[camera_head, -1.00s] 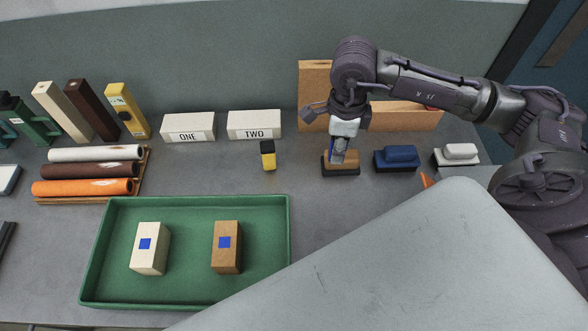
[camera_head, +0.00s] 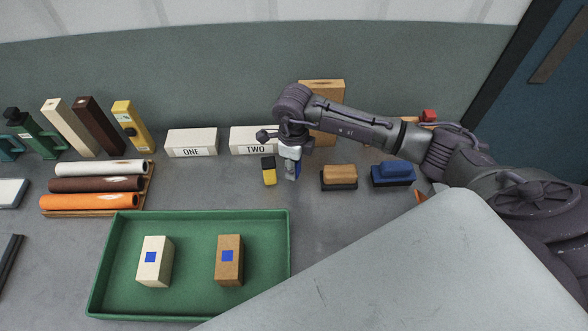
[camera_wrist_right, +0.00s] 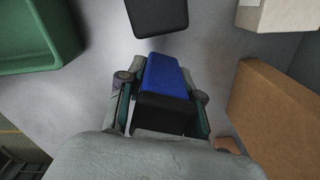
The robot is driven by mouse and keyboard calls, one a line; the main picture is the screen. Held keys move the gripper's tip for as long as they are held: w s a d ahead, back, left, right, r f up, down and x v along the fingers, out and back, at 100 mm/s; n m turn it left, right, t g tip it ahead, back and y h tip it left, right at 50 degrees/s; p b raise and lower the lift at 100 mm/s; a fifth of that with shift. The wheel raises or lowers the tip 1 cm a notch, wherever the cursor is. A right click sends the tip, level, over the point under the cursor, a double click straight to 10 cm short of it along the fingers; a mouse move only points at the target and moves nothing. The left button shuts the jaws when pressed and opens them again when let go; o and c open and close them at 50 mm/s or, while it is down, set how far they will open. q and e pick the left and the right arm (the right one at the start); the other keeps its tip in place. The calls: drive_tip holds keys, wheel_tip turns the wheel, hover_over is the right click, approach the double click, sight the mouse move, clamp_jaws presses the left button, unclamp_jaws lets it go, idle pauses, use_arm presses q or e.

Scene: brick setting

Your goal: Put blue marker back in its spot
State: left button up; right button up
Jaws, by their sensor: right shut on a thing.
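The blue marker (camera_wrist_right: 167,76), blue with a black end, sits between the fingers of my right gripper (camera_wrist_right: 160,98) in the right wrist view. The gripper is shut on it. In the head view my right gripper (camera_head: 290,160) holds the marker just right of the yellow marker (camera_head: 269,175), which stands upright with a black cap. In the wrist view that black cap (camera_wrist_right: 158,14) is just ahead of the blue marker, with a gap between. Whether the blue marker touches the table is unclear. My left gripper is not in view.
White blocks ONE (camera_head: 191,142) and TWO (camera_head: 250,139) stand behind. A brown eraser (camera_head: 339,177) and a blue eraser (camera_head: 393,174) lie to the right. A green tray (camera_head: 104,265) with two blocks is in front. The table between tray and erasers is clear.

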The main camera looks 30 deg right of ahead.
wheel_tip(320, 180, down, 2)
drive_tip(key=shift+f+p, duration=0.25)
drive_tip(key=shift+p, duration=0.1)
drive_tip(key=shift+f, duration=0.25)
drive_tip(key=shift+f+b, duration=0.25)
drive_tip(key=shift+b, duration=0.05)
drive_tip(key=o, duration=0.9)
drive_tip(key=shift+r, duration=0.1)
drive_tip(key=shift+r, duration=0.1)
